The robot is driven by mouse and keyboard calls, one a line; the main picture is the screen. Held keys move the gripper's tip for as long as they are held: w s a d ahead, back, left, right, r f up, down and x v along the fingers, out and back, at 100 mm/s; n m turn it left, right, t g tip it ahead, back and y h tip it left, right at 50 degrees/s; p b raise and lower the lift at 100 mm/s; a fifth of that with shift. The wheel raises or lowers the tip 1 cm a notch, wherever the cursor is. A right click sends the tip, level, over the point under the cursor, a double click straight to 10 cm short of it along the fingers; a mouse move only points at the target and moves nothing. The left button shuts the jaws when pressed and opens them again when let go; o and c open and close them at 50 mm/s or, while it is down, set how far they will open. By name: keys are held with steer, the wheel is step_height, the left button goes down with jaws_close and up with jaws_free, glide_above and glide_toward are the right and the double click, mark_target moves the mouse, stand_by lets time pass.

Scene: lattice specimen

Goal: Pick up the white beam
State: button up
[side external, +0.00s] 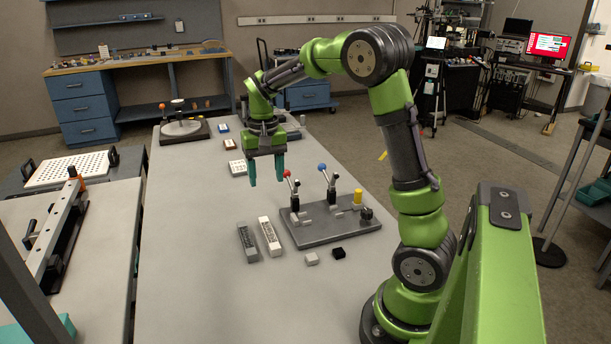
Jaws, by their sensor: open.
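The white beam (269,236) lies flat on the grey table. A grey beam (248,242) lies beside it on the left, apart from it by a small gap. My gripper (266,170) is open and empty, its teal fingers pointing down. It hangs above the table, beyond the white beam in the picture and clear of it. The whole top of the white beam shows; nothing covers it.
A dark plate (330,228) with a red-knobbed lever, a blue-knobbed lever and a yellow cylinder (357,197) stands right of the white beam. A small white block (312,259) and a black block (338,253) lie in front of it. The table (190,280) is clear at left.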

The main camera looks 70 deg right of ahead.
glide_above(269, 231)
step_height(269, 231, down, 10)
steer(key=shift+s+d+f, duration=0.1)
steer(key=shift+a+f, duration=0.2)
steer(key=shift+f, duration=2.8)
jaws_close()
steer(key=shift+r, duration=0.1)
